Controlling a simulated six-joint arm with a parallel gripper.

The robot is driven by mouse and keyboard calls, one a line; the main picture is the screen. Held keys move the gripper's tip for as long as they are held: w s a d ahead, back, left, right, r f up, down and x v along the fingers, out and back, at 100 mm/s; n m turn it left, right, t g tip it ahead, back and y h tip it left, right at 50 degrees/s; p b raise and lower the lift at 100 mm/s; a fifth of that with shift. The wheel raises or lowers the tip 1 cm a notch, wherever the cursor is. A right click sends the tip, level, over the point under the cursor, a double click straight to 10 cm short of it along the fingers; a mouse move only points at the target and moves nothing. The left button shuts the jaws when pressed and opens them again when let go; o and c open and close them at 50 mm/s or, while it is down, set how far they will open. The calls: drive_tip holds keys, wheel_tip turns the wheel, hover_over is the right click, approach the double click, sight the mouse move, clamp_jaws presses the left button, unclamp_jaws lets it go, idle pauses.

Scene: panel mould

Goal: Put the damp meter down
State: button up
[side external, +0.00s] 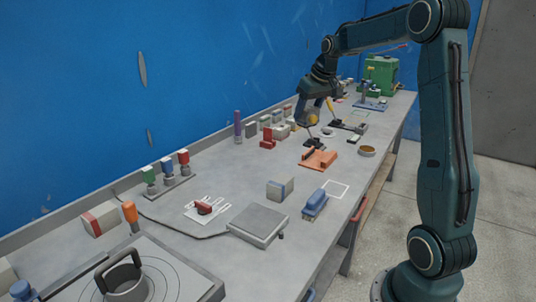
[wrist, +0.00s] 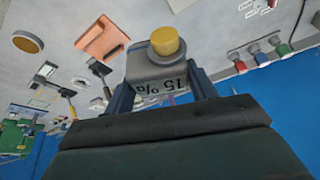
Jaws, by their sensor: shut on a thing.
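The damp meter (wrist: 158,68) is a pale grey block with a round yellow knob and a display reading 15 %, upside down in the wrist view. My gripper (wrist: 160,88) is shut on it, with one dark blue finger on each side. In the side view my gripper (side external: 318,104) reaches down over the far half of the bench, and the yellow of the meter (side external: 314,119) shows below it. The meter appears held above the bench (side external: 240,180); the gap under it is hard to judge.
Near my gripper are an orange block (side external: 319,160), a round brown-topped dish (side external: 367,151) and dark tools. Small blocks line the blue wall. A green machine (side external: 381,74) stands at the far end.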

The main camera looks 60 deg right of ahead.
drive_tip(key=s+d+f+m+g+h, duration=0.1)
drive_tip(key=s+d+f+m+h, duration=0.15)
drive_tip(key=s+d+m, duration=0.4)
drive_tip(key=shift+n+y, duration=0.35)
drive_tip(key=shift+n, duration=0.4)
drive_tip(key=f, duration=0.7)
drive_tip(key=s+f, duration=0.1)
drive_tip(key=f, duration=0.5)
drive_tip(key=s+f, duration=0.1)
drive_tip(key=f, duration=0.6)
drive_tip(key=shift+d+f, duration=0.15)
drive_tip(key=shift+f, duration=0.15)
drive_tip(key=shift+f, duration=0.1)
drive_tip(key=o, duration=1.3)
drive_tip(key=shift+o, duration=0.2)
drive_tip(key=shift+v, duration=0.9)
drive_tip(key=v, duration=1)
drive_tip(key=shift+r, duration=0.25)
